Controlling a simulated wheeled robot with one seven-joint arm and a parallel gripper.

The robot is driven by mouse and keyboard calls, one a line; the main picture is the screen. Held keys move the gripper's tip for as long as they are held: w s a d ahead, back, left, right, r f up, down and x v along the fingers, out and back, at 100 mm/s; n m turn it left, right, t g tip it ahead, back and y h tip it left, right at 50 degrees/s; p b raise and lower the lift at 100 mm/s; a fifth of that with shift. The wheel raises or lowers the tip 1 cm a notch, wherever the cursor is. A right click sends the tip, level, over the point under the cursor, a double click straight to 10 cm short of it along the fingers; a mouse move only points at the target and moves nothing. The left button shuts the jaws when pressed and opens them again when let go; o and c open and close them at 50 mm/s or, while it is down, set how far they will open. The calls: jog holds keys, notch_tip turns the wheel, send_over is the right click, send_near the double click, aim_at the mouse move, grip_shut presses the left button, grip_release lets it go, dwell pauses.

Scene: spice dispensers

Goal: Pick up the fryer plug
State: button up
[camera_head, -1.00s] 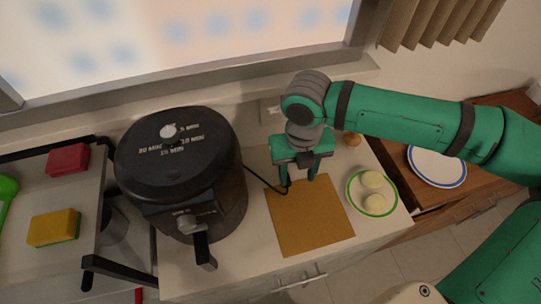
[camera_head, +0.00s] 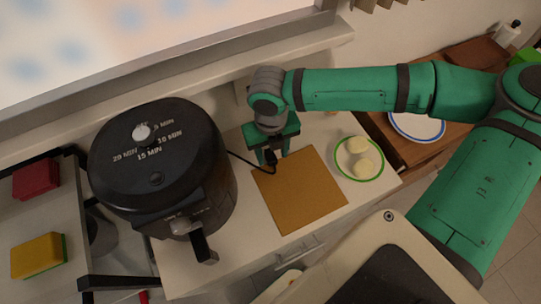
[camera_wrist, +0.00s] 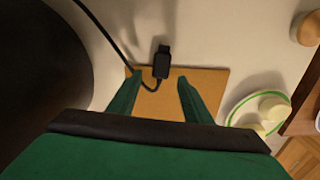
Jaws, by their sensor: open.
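The black fryer plug (camera_wrist: 161,64) shows in the wrist view, with its cord curling down and then up to the left. It lies at the far edge of the brown board, between and just beyond my fingertips. In the head view the plug (camera_head: 271,158) is a small dark shape by my fingers. My gripper (camera_wrist: 160,76) is open, with one green finger on each side of the plug and no visible contact. In the head view my gripper (camera_head: 273,160) points down over the board's upper left corner. The black fryer (camera_head: 160,170) stands left of it.
The brown board (camera_head: 305,195) lies on the white counter. A green-rimmed plate (camera_head: 343,173) with pale round pieces is to its right. A white plate (camera_head: 418,126) sits on a wooden surface farther right. A yellow sponge (camera_head: 36,256) and red block (camera_head: 35,179) are far left.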

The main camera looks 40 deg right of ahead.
aim_at(273, 161)
jog(key=shift+s+f, duration=0.1)
jog(key=shift+f, duration=1.45)
jog(key=c, duration=1.1)
jog(key=shift+c, duration=0.2)
jog(key=shift+r, duration=0.1)
